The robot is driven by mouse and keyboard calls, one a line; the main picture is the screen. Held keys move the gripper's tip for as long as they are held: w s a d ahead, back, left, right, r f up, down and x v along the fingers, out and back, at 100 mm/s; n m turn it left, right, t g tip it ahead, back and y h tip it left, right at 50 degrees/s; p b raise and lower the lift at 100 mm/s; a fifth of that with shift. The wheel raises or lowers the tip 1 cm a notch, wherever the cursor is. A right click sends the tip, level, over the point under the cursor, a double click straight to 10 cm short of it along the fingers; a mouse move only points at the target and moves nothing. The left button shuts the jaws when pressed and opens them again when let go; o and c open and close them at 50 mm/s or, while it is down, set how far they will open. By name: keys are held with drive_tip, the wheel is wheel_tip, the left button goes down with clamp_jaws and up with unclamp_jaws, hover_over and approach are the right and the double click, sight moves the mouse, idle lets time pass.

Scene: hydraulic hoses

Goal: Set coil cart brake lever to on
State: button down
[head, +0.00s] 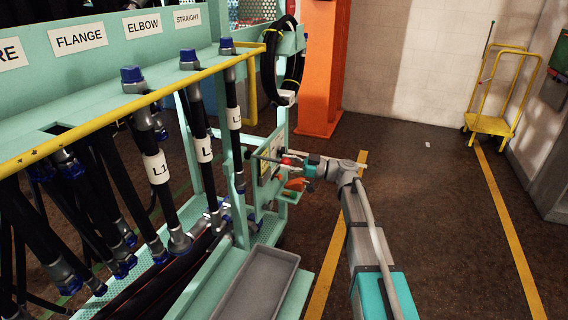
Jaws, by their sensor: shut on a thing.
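The coil cart is the pale green frame (254,213) with hoses, left of my arm. At its end is a small panel, and a red knob (287,161) shows there, which looks like the brake lever's end. My gripper (286,165) reaches in from the right and is shut at the red knob. The fingers and lever are small in the head view, so the lever's shaft and its exact angle cannot be made out. An orange part (297,184) sits just below my gripper.
Labelled black hoses (157,170) hang under a yellow rail (150,98) on the left. A grey tray (258,285) sits low at the front. An orange post (320,70) stands behind. A yellow trolley (490,123) is at the far right. Floor right of my arm is clear.

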drive_tip(key=shift+w+a, duration=0.1)
drive_tip(key=shift+w, duration=0.05)
drive_tip(key=shift+c, duration=1.3)
unclamp_jaws()
drive_tip(key=shift+w+a+f, duration=0.1)
drive_tip(key=shift+f, duration=0.1)
drive_tip(key=shift+o, duration=0.2)
